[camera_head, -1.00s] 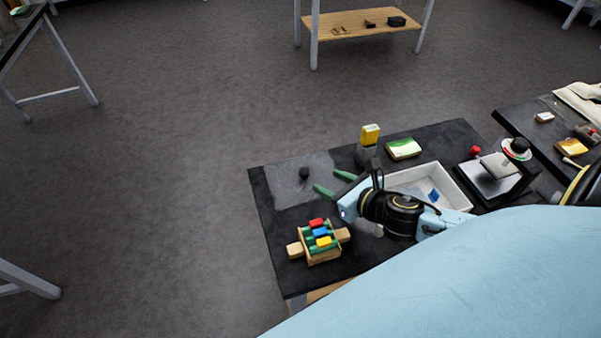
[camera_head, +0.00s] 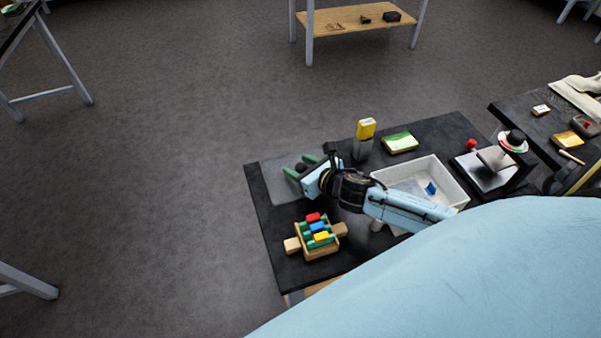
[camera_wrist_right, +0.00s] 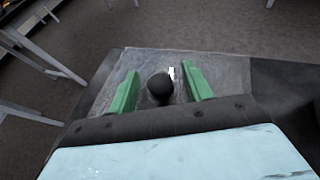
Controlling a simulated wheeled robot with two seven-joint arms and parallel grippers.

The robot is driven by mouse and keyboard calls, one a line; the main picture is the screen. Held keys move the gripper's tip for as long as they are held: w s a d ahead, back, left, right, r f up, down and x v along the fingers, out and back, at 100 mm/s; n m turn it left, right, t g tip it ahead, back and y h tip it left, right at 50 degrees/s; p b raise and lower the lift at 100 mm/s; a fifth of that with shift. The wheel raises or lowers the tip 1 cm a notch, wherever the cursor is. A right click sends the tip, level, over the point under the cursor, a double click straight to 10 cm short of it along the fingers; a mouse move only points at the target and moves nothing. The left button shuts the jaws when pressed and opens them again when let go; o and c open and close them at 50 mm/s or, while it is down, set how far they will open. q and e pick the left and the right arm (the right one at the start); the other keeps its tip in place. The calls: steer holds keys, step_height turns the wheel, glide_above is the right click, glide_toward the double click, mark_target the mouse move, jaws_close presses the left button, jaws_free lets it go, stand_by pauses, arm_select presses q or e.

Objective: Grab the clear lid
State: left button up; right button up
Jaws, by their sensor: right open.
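The clear lid (camera_head: 270,185) is a flat, see-through sheet at the left end of the black table, with a round black knob (camera_wrist_right: 160,87) on it. My right gripper (camera_head: 302,166) has green fingers and is open. In the right wrist view, its two fingers (camera_wrist_right: 158,88) stand on either side of the knob, with gaps between them and it. In the head view the fingers are over the lid and the knob shows between them. I cannot tell how high the fingertips are above the lid. My left gripper is not in view.
A wooden rack of coloured blocks (camera_head: 316,237) stands near the front left edge. A yellow-topped box (camera_head: 364,138) and a green-and-white box (camera_head: 400,142) stand at the back.

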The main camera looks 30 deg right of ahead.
steer(key=c, duration=1.1)
